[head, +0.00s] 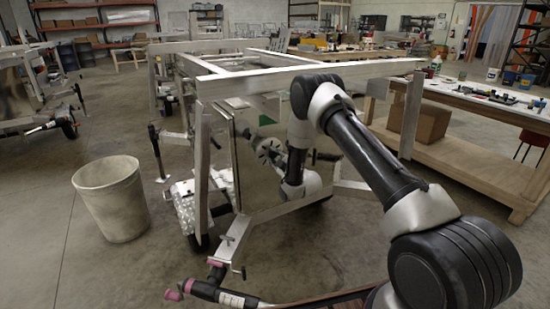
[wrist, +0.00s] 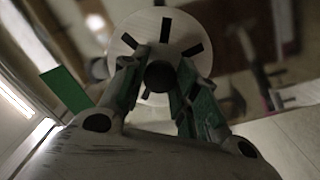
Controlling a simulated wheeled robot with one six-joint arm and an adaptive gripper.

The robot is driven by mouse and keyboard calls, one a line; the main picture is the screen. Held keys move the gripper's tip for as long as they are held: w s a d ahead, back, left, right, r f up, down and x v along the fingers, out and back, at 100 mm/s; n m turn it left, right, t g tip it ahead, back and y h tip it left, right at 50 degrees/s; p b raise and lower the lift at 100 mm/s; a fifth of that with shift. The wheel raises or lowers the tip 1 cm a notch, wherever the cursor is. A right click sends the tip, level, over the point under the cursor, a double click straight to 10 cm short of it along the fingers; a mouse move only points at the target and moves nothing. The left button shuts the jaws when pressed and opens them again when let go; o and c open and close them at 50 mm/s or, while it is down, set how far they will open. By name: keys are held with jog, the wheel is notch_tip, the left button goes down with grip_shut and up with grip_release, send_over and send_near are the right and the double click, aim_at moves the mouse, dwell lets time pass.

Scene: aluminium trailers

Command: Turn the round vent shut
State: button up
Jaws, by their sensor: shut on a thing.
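The round vent (wrist: 147,22) is a pale disc with several dark slots spread around its middle. A dark round knob (wrist: 159,76) sits at its centre. My gripper (wrist: 158,82) has one finger on each side of the knob and is shut on it. In the head view the vent (head: 265,146) shows small on the shiny panel of the trailer, with my gripper (head: 276,158) at it. My arm hides part of that panel. The slots look dark in the wrist view; how far they stand open is hard to tell.
The aluminium trailer frame (head: 300,75) has a long beam above my arm. A pale bin (head: 112,200) stands on the floor at left. A workbench (head: 470,95) with tools and a cardboard box (head: 420,122) stand at right. A green patch (wrist: 66,90) lies left of the vent.

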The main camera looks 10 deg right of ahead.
jog(key=m, duration=1)
jog(key=shift+m, duration=0.3)
jog(key=shift+f, duration=0.1)
dwell(0.4)
jog(key=o, duration=1)
jog(key=shift+o, duration=0.2)
jog(key=v, duration=1.2)
